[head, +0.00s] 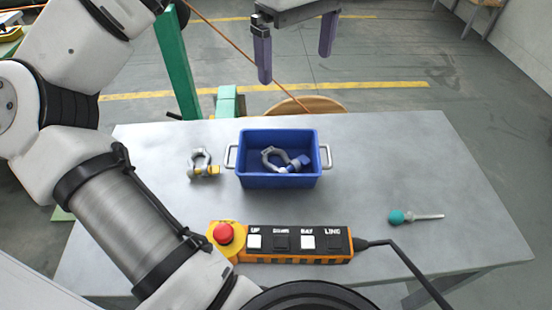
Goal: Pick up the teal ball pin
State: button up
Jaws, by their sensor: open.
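The teal ball pin (398,217) lies on its side on the right part of the grey metal table (400,150). Its round teal head is on the left and its thin metal shank points right. My gripper (295,67) is at the top of the head view, with two purple fingers hanging down, spread apart and empty. In the picture it is above and to the left of the pin, well away from it. Its upper body is cut off by the frame edge.
A blue bin (280,182) with handles holds a grey shackle (270,158) with a blue pin. Another shackle (201,165) with a yellow pin stands left of it. A control pendant (290,243) with a red button lies in front; its cable runs right. Table around the pin is clear.

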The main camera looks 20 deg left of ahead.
aim_at(396, 217)
jog(key=k, duration=1)
